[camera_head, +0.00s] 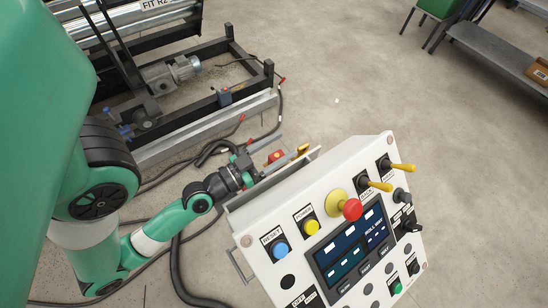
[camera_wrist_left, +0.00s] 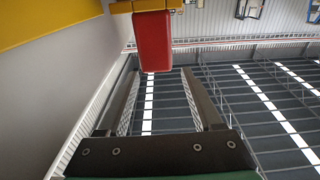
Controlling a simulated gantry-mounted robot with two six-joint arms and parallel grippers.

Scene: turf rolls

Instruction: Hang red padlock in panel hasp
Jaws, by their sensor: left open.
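The red padlock (camera_head: 275,156) shows as a small red block by the panel's upper left edge. In the left wrist view the red padlock (camera_wrist_left: 153,43) is just ahead of the open left gripper (camera_wrist_left: 160,73), apart from both fingers. A yellow piece (camera_wrist_left: 145,5), likely the hasp, crosses directly above the red body; yellow also shows in the head view (camera_head: 303,149). The shackle is hidden, so I cannot tell whether it passes through. My right gripper is not seen.
The white control panel (camera_head: 300,205) with buttons, switches and a screen fills the lower right. A black machine frame (camera_head: 200,115) with a motor stands behind left, with cables on the floor. A grey bench (camera_head: 500,55) is at upper right. Open floor lies between.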

